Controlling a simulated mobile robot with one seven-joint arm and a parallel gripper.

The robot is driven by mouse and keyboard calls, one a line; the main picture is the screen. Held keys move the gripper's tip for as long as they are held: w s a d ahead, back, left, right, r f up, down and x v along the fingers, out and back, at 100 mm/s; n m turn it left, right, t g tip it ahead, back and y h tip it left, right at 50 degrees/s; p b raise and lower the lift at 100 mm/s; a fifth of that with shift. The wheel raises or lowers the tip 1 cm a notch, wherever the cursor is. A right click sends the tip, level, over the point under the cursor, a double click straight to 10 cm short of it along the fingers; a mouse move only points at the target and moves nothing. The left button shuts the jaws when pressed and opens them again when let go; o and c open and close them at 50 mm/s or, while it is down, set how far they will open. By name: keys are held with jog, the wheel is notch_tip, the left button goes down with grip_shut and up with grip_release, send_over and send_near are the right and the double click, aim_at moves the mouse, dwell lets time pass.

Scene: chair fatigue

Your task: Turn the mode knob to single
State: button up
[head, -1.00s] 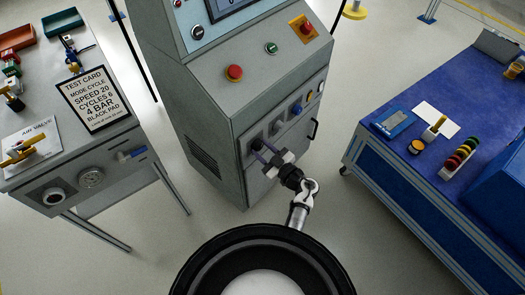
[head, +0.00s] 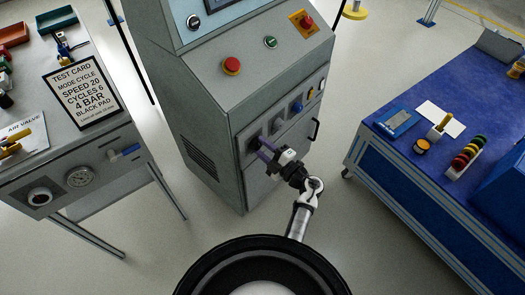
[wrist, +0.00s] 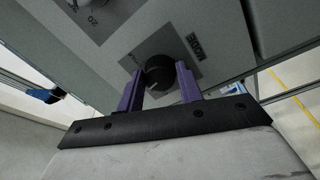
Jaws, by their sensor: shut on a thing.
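The mode knob (wrist: 160,73) is a round black knob on a grey plate marked MODE (wrist: 194,42) on the cabinet front. In the head view it is the leftmost control of the row, largely covered by my gripper (head: 259,148). In the wrist view my gripper (wrist: 161,80) has a purple finger on each side of the knob and is shut on it. The knob's pointer and the single mark cannot be made out, so its setting cannot be told.
The grey cabinet (head: 205,115) carries more knobs (head: 277,125) right of the gripper, a red button (head: 231,66) and an emergency stop (head: 306,22) above. A bench with a test card (head: 82,93) stands left, a blue table (head: 430,75) right.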

jog(key=shift+n+b, duration=0.4)
jog(key=shift+n, duration=0.5)
jog(key=o, duration=1)
jog(key=b+v, duration=0.2)
jog(key=v, duration=1.1)
jog(key=shift+s+d, duration=0.2)
jog(key=shift+d, duration=0.2)
